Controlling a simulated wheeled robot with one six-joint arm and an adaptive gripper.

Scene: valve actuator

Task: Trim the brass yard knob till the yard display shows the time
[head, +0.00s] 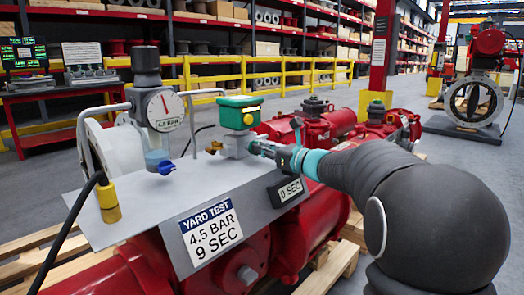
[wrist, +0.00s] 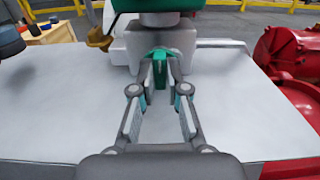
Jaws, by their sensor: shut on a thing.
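The yard display (head: 289,190) is a small dark panel on the plate's front right and reads "0 SEC". A brass knob (head: 214,147) sticks out at the left of a grey block (head: 236,146) under a green box (head: 240,112). The knob also shows in the wrist view (wrist: 99,39), clear of my fingers. My gripper (head: 254,147) is at the block's right side in the head view. In the wrist view my gripper (wrist: 160,76) has its fingertips closed around a green lever (wrist: 160,69) on the block. The lever is partly hidden by the fingers.
A "YARD TEST 4.5 BAR 9 SEC" sign (head: 211,232) is on the plate (head: 150,207). Left of the block stand a gauge (head: 165,110), a blue tap (head: 165,167) and metal pipes. Red actuator bodies (head: 317,128) lie behind and right of the block.

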